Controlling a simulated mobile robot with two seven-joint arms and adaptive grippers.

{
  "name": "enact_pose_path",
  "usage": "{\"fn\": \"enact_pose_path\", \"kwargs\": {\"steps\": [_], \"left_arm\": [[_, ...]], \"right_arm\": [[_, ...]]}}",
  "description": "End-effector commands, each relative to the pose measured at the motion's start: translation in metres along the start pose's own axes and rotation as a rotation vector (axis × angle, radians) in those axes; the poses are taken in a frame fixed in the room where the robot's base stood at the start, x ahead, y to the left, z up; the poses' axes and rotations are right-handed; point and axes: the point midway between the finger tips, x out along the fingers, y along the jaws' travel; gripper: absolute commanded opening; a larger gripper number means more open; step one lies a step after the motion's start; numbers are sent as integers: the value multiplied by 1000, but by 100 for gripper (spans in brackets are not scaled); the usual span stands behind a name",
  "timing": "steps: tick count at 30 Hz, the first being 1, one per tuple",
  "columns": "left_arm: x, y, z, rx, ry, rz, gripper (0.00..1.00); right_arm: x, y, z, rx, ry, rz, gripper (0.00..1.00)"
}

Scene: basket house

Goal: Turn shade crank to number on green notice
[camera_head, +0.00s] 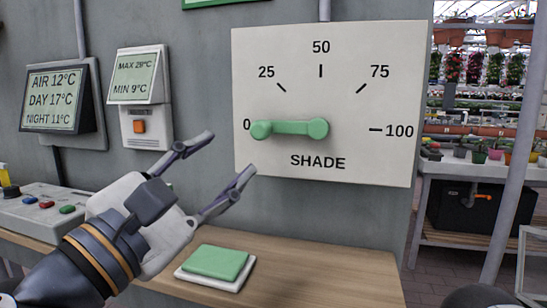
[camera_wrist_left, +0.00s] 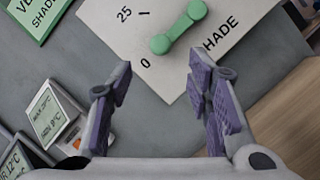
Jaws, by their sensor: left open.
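The white shade panel (camera_head: 400,60) on the grey wall has marks 0, 25, 50, 75 and 100. Its green crank (camera_head: 290,128) lies level, with its knob end at the left by 0. The crank also shows in the left wrist view (camera_wrist_left: 178,27). A green notice (camera_wrist_left: 38,15) is cut off in the left wrist view, with "SHADE" partly legible and no number visible; only a green lower edge (camera_head: 215,3) shows at the top of the head view. My left gripper (camera_head: 230,154) is open and empty, below and left of the crank knob, apart from it. My right gripper is out of view.
A wooden bench (camera_head: 310,275) runs below, with a green-topped pad (camera_head: 215,262) on it. Left are a display (camera_head: 53,97), a max/min thermometer box (camera_head: 146,127) and a button console (camera_head: 35,210). A pole (camera_head: 507,150) and plant shelves stand right.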

Motion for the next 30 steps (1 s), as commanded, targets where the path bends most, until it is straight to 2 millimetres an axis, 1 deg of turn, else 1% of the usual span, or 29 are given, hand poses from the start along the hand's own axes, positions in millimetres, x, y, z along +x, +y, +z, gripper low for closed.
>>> {"fn": "enact_pose_path", "kwargs": {"steps": [1, 3, 4, 6, 9, 12, 15, 19, 26, 27, 29, 30], "left_arm": [[6, -4, -7, -9, 5, 0, 46], [20, -8, -11, -12, 8, -4, 46], [28, -6, -9, -11, 8, -4, 46], [46, -2, -2, -4, 3, -1, 46], [72, -1, 0, -2, 0, 0, 46], [94, -1, 0, -2, 0, -1, 46], [108, -1, -1, -2, 1, -1, 46], [117, -2, -2, -3, 2, -2, 46], [118, -2, -2, -3, 3, -3, 46], [118, -2, -2, -3, 3, -3, 37], [118, -2, -2, -3, 3, -3, 23], [118, -2, -2, -3, 3, -3, 14]], "right_arm": [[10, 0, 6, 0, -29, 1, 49], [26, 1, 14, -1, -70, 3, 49], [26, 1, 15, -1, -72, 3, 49], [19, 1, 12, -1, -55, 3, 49], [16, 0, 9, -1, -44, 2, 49], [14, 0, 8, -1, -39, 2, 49], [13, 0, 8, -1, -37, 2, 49], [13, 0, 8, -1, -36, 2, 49], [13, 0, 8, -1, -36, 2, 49], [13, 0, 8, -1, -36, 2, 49], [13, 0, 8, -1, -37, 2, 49], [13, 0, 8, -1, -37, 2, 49]]}}
